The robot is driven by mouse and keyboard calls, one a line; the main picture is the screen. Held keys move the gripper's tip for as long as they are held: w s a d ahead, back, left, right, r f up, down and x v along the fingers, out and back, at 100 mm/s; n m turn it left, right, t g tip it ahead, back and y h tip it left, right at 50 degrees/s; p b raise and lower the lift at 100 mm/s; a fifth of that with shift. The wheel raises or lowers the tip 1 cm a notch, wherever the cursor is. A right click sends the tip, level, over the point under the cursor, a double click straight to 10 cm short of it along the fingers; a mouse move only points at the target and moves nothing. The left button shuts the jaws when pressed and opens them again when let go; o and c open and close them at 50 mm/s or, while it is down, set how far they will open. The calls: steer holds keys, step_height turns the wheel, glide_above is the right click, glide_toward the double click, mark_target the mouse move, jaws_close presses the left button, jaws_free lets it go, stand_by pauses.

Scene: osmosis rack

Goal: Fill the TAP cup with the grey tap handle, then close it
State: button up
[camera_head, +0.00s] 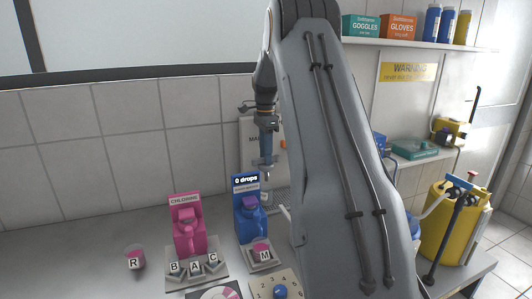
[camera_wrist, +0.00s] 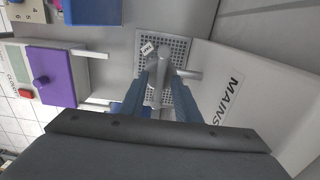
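My gripper (camera_head: 265,163) points down in front of the wall beside the mains panel (camera_wrist: 235,100). In the wrist view its two blue fingers (camera_wrist: 162,72) are apart. A grey tap part (camera_wrist: 161,80), probably the handle or spout, lies between them; contact is not clear. Below is a perforated drain grid (camera_wrist: 177,48). A small tilted white tag (camera_wrist: 147,48), probably reading TAP, shows over the grid by the left fingertip. The TAP cup's body and any water in it are hidden. In the head view my arm covers most of the tap area.
A purple-topped device (camera_wrist: 55,77) sits left in the wrist view. Shelves and a yellow drum (camera_head: 450,225) are right.

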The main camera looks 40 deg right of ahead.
steer(key=shift+f, duration=0.15)
steer(key=shift+c, duration=0.5)
jaws_close()
steer(key=shift+n, duration=0.4)
steer(key=n, duration=0.4)
steer(key=shift+p, duration=0.3)
steer(key=shift+n, duration=2.5)
